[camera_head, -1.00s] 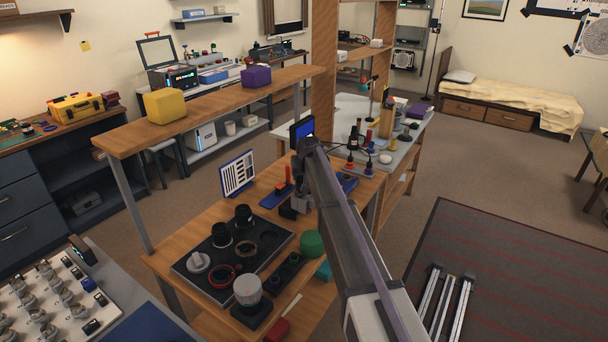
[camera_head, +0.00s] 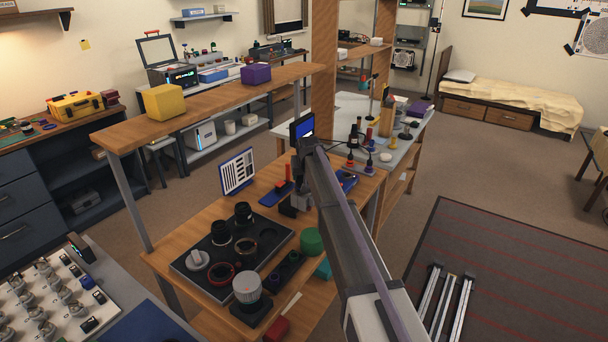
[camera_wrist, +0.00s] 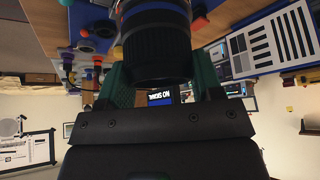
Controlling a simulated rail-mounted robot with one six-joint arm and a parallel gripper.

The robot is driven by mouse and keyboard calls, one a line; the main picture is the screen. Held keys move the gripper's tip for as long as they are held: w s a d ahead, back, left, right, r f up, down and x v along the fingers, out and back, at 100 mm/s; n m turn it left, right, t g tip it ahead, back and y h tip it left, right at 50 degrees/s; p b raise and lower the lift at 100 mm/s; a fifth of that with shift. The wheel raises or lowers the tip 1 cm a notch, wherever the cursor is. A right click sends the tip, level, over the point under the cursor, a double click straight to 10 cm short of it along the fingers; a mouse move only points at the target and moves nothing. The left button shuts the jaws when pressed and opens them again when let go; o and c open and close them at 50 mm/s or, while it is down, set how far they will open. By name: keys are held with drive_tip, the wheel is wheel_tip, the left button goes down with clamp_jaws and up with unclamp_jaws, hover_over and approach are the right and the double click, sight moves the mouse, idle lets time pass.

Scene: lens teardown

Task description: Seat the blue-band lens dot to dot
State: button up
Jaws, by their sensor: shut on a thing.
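My gripper (camera_wrist: 158,66) is shut on the blue-band lens (camera_wrist: 156,45), with a green finger on each side of its dark ribbed barrel. The blue band (camera_wrist: 150,8) shows near the top edge of the wrist view, where the lens's far end is cut off. In the head view my gripper (camera_head: 290,206) is over the far part of the wooden bench, and my arm hides much of what is beside it. I cannot make out the lens or a camera mount there. No alignment dots can be made out in either view.
A dark tray (camera_head: 184,277) with black lenses and rings stands nearer on the bench. A green round block (camera_head: 311,242) and a red block (camera_head: 276,327) are near the bench's right side.

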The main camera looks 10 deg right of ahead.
drive_tip(key=shift+f, duration=0.3)
idle(0.4)
